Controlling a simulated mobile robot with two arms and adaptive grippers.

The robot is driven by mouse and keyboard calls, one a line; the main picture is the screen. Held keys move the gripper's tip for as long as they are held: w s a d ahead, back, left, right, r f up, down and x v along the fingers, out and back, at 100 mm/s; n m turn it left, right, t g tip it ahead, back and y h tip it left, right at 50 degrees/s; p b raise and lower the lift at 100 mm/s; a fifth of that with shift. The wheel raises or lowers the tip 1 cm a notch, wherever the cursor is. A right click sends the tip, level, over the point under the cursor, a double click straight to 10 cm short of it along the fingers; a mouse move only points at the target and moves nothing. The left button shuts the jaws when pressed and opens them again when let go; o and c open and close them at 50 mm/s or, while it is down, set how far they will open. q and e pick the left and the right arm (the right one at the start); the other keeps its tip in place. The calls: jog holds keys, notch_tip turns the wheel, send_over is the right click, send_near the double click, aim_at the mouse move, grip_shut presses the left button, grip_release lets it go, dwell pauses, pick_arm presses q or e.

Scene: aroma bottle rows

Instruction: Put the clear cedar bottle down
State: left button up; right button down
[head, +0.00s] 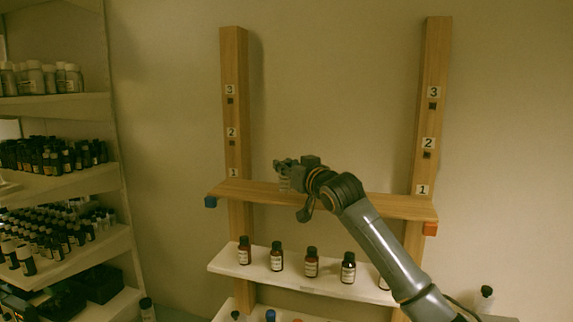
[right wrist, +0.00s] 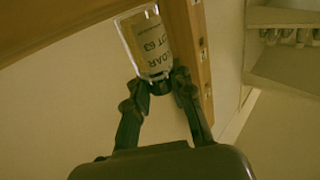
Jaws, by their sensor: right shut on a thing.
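My right gripper (head: 287,166) is above the wooden shelf (head: 243,190) at the posts' level 1, left of the shelf's middle. It also shows in the right wrist view (right wrist: 160,87), shut on the dark cap of the clear cedar bottle (right wrist: 148,42). The bottle has a tan label with partly readable print, "DAR" and "OT 63". In the head view the bottle (head: 284,183) shows faintly below the fingers, close to the shelf board; I cannot tell whether its base touches. My left gripper is not in view.
Several brown bottles stand in a row on the white shelf (head: 232,267) below. Loaded shelving (head: 75,185) stands at the left.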

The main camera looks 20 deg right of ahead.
jog(key=c, duration=1.2)
grip_release()
jog(key=shift+f, duration=0.1)
jog(key=shift+o, duration=0.2)
jog(key=shift+s, duration=0.1)
jog(key=s+d+b, duration=0.2)
jog(key=s+b, duration=0.2)
jog(key=s, duration=0.7)
jog(key=shift+s, duration=0.25)
jog(key=shift+d, duration=0.1)
